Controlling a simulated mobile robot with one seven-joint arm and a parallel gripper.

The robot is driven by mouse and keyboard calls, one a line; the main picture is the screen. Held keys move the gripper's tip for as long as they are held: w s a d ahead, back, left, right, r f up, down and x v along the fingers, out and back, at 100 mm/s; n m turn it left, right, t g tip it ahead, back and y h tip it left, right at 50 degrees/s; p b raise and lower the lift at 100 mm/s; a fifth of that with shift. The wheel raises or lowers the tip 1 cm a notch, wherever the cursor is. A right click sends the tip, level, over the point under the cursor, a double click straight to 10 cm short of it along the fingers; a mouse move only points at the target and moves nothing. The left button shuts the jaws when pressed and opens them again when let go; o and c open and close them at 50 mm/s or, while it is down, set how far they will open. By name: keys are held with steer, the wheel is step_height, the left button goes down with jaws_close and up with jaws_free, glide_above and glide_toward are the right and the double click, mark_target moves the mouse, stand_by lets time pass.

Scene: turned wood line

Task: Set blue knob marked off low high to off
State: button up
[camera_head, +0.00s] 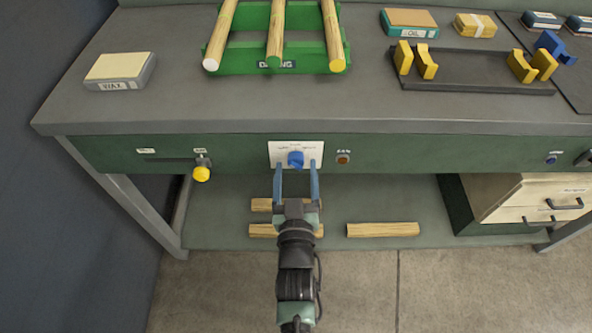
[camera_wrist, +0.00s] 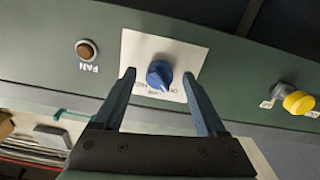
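The blue knob (camera_head: 295,159) sits on a white label plate (camera_head: 316,150) on the front panel of the bench. The wrist view shows the blue knob (camera_wrist: 159,75) with a pointer ridge, and printed words around it that are too small to read surely. My gripper (camera_head: 296,165) is in front of the plate with its two blue fingers spread. In the wrist view my gripper (camera_wrist: 160,80) is open, one finger to each side of the knob, with gaps between fingers and knob. I cannot tell which mark the knob points to.
A brown FAN button (camera_head: 343,159) is right of the plate. A yellow knob (camera_head: 201,174) on a slot is at left. A small blue button (camera_head: 551,160) is far right. Wood sticks (camera_head: 382,230) lie on the lower shelf. A green rack (camera_head: 277,58) stands on the bench top.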

steer(key=s+p, duration=0.1)
steer(key=s, duration=1.2)
steer(key=shift+p, duration=0.3)
steer(key=w+d+r+m+t, duration=0.1)
steer(key=w+r+t, duration=0.3)
steer(key=r, duration=1.2)
steer(key=w+r+t, duration=0.1)
steer(key=w+r, duration=0.6)
steer(key=r, duration=1)
steer(key=s+r+t, duration=0.1)
steer(key=s+r, duration=0.3)
steer(key=r, duration=0.5)
steer(key=s+a+r+t, duration=0.15)
steer(key=s+r, duration=0.25)
steer(key=r, duration=0.5)
steer(key=s+r+t, duration=0.2)
steer(key=s+r, duration=0.2)
steer(key=r, duration=0.4)
step_height(320, 180, up, 17)
steer(key=p, duration=1.7)
steer(key=shift+d+r, duration=0.15)
steer(key=shift+r, duration=0.05)
